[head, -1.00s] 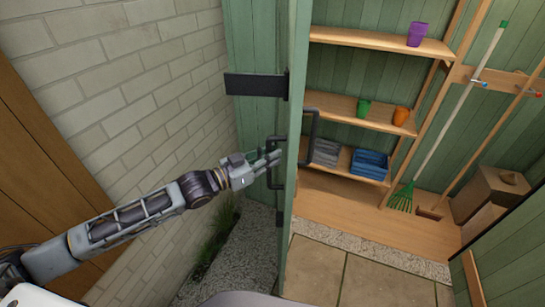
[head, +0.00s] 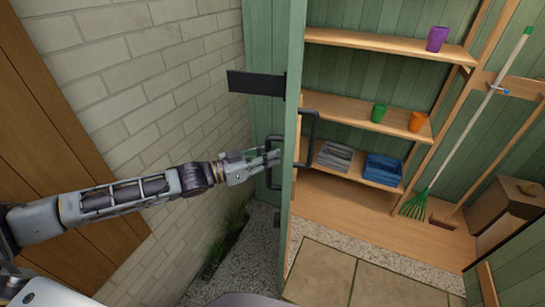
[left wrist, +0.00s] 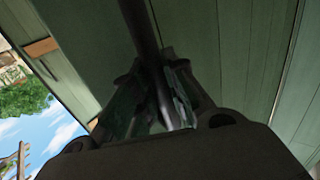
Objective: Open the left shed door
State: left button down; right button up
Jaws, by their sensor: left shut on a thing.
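The left shed door (head: 293,120) is green and stands swung open, seen nearly edge-on in the head view. A black hinge strap (head: 256,84) crosses its upper part. Dark handles stick out on both sides of it; the left-side handle (head: 269,186) is at my left gripper (head: 270,158). In the left wrist view, my left gripper (left wrist: 165,105) is shut on the dark handle bar (left wrist: 141,32), with green boards behind. My right gripper is not in view.
A green rake (head: 414,206) leans at the right. A brick wall (head: 165,110) stands left of the door; paving (head: 325,272) lies in front.

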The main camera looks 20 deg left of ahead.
pick_arm(q)
jog(key=shift+s+a+f, duration=0.1)
jog(key=shift+a+f, duration=0.1)
jog(key=shift+a, duration=0.6)
jog(key=shift+a, duration=0.1)
jog(key=shift+g, duration=0.3)
jog(key=c, duration=1.6)
grip_release()
jog(key=shift+c, duration=0.2)
jog(key=shift+o, duration=1.1)
jog(key=shift+r, duration=0.15)
jog(key=shift+a, duration=0.2)
jog(key=v, duration=1.1)
jog(key=shift+s+a, duration=0.25)
jog(key=shift+s, duration=0.05)
